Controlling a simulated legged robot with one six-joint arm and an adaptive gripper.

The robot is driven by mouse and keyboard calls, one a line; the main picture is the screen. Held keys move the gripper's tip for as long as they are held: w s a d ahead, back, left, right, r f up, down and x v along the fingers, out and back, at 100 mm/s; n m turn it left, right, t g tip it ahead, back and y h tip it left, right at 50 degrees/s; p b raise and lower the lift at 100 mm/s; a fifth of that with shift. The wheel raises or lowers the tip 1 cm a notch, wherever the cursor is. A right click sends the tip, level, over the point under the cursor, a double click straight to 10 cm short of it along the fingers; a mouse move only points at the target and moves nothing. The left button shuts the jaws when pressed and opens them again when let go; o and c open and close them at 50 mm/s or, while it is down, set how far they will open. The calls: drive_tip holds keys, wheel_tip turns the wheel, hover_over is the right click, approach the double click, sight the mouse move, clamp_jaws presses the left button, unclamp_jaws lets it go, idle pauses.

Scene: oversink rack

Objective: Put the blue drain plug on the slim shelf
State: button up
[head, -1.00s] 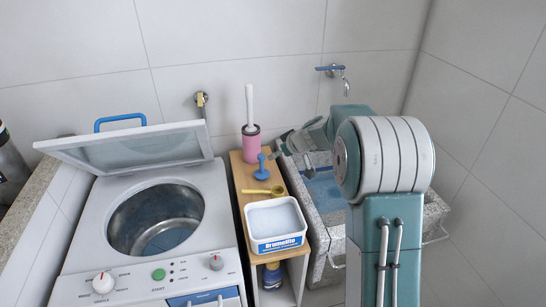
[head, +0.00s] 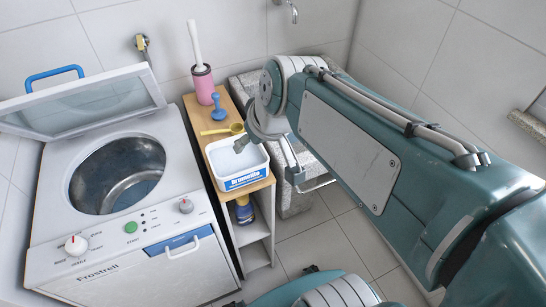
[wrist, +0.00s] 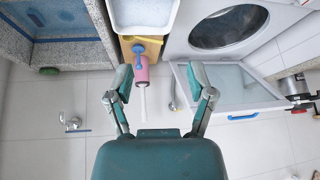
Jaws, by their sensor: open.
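The blue drain plug (head: 217,107), with an upright knob, stands on the wooden top of the slim shelf (head: 202,116). It lies between a pink brush holder and a yellow scoop. In the head view, my gripper (head: 268,158) hangs near the white tub, at the right side of the shelf, apart from the plug.
The white tub (head: 240,182), yellow scoop (head: 233,128) and pink holder with white brush (head: 204,84) crowd the shelf top. A bottle (head: 243,210) stands on a lower level. The open washer (head: 140,240) is left; the stone sink (head: 297,203) is right.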

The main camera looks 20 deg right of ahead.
drive_tip(key=s+d+f+m+h, duration=0.1)
drive_tip(key=s+m, duration=0.1)
drive_tip(key=s, duration=0.5)
drive_tip(key=shift+s+d+f+h, duration=0.3)
drive_tip(key=shift+s+d+f, duration=0.05)
drive_tip(key=shift+s+d, duration=0.05)
idle(0.8)
